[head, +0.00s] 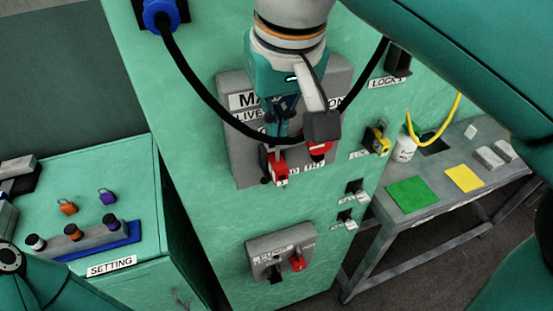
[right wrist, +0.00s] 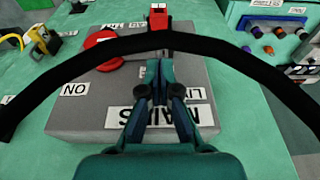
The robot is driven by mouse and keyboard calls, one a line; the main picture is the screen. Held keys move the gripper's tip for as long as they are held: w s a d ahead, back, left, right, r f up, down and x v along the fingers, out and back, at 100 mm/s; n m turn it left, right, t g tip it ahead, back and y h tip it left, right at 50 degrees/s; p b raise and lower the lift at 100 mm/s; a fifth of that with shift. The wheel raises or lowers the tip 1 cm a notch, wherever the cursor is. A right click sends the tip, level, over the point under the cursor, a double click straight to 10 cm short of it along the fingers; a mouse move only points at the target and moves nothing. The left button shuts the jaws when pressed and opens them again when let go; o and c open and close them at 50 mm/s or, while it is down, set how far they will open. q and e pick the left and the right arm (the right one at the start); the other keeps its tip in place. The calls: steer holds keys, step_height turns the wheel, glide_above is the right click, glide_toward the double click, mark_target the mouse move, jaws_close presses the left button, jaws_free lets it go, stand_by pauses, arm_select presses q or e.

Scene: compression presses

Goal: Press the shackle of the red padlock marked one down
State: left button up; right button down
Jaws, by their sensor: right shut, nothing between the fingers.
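The red padlock (head: 281,174) hangs on the grey mains switch box, with its grey shackle on top and a small pale mark on its face that I cannot read. It also shows at the top of the right wrist view (right wrist: 159,17), where its shackle is not clear. My right gripper (right wrist: 157,66) is shut and empty in front of the box. In the head view the right gripper (head: 279,137) is just above the padlock, and I see no clear contact. My left gripper is out of view.
A black cable (head: 208,103) loops across the box and crosses close to my right fingers. A red rotary handle (head: 319,151) is right of the padlock. A yellow lock (head: 376,140) is further right. A lower box (head: 281,251) has a red switch. A bench (head: 427,208) stands at right.

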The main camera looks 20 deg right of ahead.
steer(key=shift+s+b+x, duration=0.25)
steer(key=shift+b+x, duration=0.6)
steer(key=shift+x, duration=0.2)
stand_by(0.4)
steer(key=shift+p+v, duration=0.75)
steer(key=shift+v, duration=0.05)
steer(key=shift+s+r+p, duration=0.4)
steer(key=shift+r+p, duration=0.15)
steer(key=shift+r, duration=0.05)
steer(key=shift+s+r+p, duration=0.4)
steer(key=shift+r+p, duration=0.1)
steer(key=shift+r, duration=0.15)
steer(key=shift+r, duration=0.1)
steer(key=v, duration=0.7)
